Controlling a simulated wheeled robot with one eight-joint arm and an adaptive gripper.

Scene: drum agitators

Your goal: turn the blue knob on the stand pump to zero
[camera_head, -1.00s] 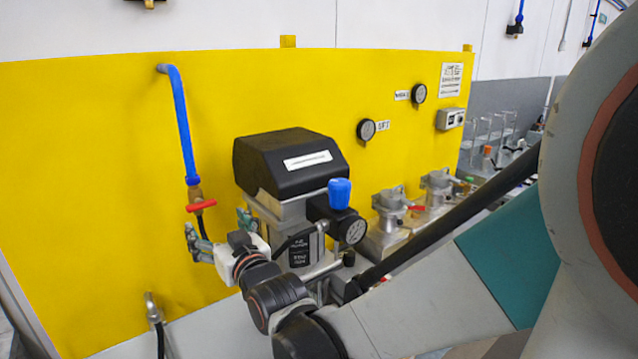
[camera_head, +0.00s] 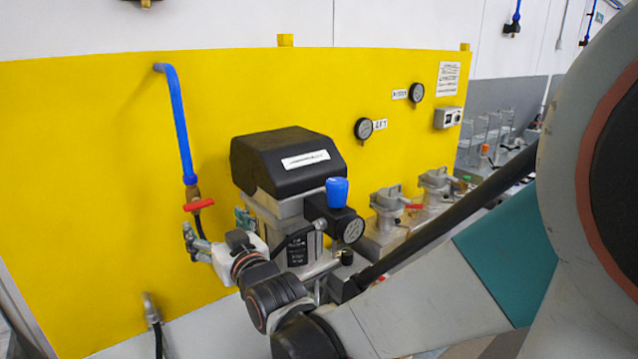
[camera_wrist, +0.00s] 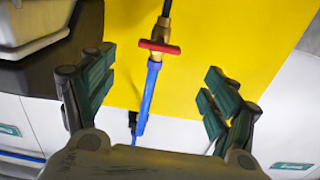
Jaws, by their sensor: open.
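The stand pump (camera_head: 288,160) has a black cover with a white label and stands in front of the yellow panel in the head view. Its blue knob (camera_head: 337,192) sits upright on a black block at the pump's right side, above a round gauge (camera_head: 352,230). My gripper (camera_head: 216,229) is at the pump's lower left, apart from the knob, with the pump body between them. In the wrist view my gripper (camera_wrist: 158,72) is open and empty, its teal pads spread wide. The knob does not show in the wrist view. Its marking cannot be read.
A red valve handle (camera_head: 199,205) on a blue pipe (camera_head: 178,120) is close to my gripper; the handle also shows between the fingers in the wrist view (camera_wrist: 158,47). Grey metal fittings (camera_head: 390,207) stand right of the pump. The yellow panel (camera_head: 90,150) rises close behind.

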